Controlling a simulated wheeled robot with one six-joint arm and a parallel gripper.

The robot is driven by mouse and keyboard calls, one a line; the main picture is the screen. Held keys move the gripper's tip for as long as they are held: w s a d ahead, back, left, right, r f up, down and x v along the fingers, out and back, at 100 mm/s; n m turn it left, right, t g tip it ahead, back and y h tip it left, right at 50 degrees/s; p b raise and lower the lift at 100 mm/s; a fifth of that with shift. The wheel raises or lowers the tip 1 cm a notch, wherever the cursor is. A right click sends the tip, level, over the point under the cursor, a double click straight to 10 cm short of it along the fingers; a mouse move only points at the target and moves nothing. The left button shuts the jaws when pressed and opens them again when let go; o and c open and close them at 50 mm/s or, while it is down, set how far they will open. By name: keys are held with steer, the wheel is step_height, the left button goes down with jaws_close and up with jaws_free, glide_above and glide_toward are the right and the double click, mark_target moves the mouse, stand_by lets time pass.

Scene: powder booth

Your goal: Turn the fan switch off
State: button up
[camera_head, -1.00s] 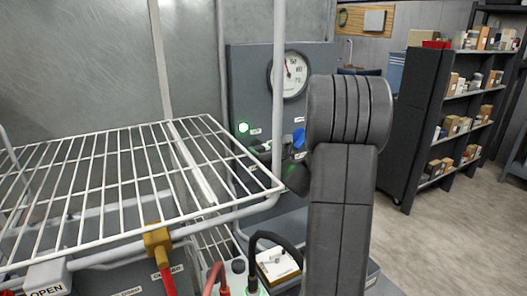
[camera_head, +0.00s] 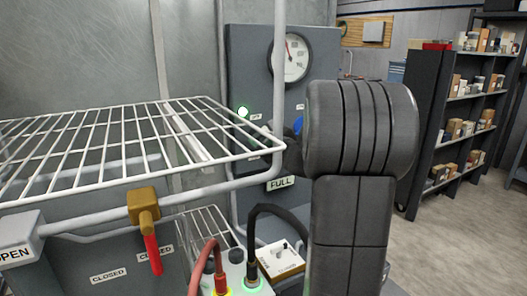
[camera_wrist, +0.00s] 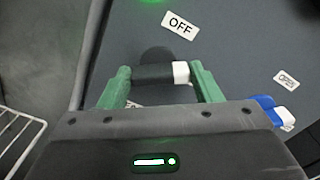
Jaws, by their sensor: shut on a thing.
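The fan switch appears to be the black lever with a white end (camera_wrist: 153,75) on the grey panel in the wrist view. It lies crosswise, its white end to the right. An OFF label (camera_wrist: 180,26) is above it; another label below is mostly hidden. My gripper (camera_wrist: 160,70) has its green fingers on either side of the lever, shut on it. In the head view my arm hides the gripper and most of the lever. A lit green lamp (camera_head: 243,111) is on the panel (camera_head: 255,65).
A blue handle with a white end (camera_wrist: 275,110) is close to the right of my gripper. A white wire rack (camera_head: 130,140) stands left of my arm. A gauge (camera_head: 290,57) is above. A red-handled valve (camera_head: 150,240) and cables (camera_head: 262,225) are low in front.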

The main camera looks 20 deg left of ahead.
steer(key=n+b, duration=0.3)
steer(key=b, duration=0.1)
steer(key=n+b, duration=0.8)
steer(key=b, duration=0.1)
steer(key=shift+s+a+f, duration=0.15)
steer(key=shift+s+f, duration=0.05)
steer(key=shift+f, duration=0.05)
steer(key=shift+n, duration=0.3)
steer(key=o, duration=1)
steer(key=shift+r, duration=0.1)
steer(key=b+v, duration=0.1)
steer(key=v, duration=1.3)
steer(key=shift+b, duration=0.4)
steer(key=shift+w+a, duration=0.1)
steer(key=shift+w, duration=0.05)
